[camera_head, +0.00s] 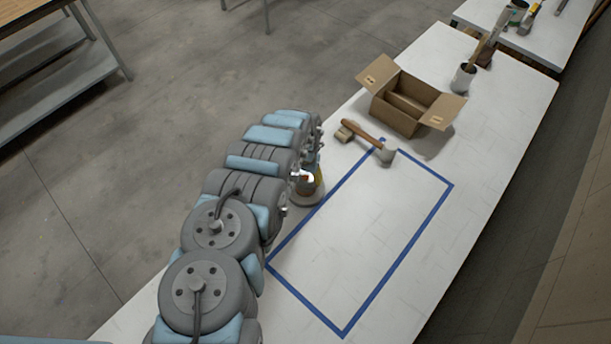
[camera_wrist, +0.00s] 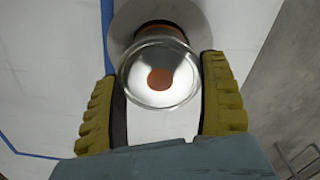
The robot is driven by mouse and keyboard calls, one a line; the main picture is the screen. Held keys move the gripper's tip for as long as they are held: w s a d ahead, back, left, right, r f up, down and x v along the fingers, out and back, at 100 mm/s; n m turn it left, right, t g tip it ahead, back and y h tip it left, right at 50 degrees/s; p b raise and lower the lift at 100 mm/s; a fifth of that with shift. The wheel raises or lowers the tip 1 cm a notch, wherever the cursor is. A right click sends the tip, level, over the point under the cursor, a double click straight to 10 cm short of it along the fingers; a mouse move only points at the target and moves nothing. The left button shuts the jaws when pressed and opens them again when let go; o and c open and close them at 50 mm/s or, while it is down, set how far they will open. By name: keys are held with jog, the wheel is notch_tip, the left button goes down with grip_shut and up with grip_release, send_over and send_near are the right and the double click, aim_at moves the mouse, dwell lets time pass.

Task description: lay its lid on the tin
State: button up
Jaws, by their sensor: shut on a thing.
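My gripper (camera_wrist: 162,84) is shut on the round silver lid (camera_wrist: 138,72), which has an orange-brown dot at its centre. One yellow finger with a dark pad is on each side of it. In the head view, the tin (camera_head: 306,197) stands at the left edge of the blue tape, partly hidden by my arm and gripper.
A blue tape rectangle (camera_head: 393,285) encloses clear white tabletop.

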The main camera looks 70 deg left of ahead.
jog(key=shift+f, duration=0.2)
jog(key=o, duration=0.7)
jog(key=shift+c, duration=0.2)
jog(key=shift+r, duration=0.15)
jog(key=shift+r, duration=1.5)
notch_tip(320, 180, up, 9)
jog(key=shift+f, duration=0.1)
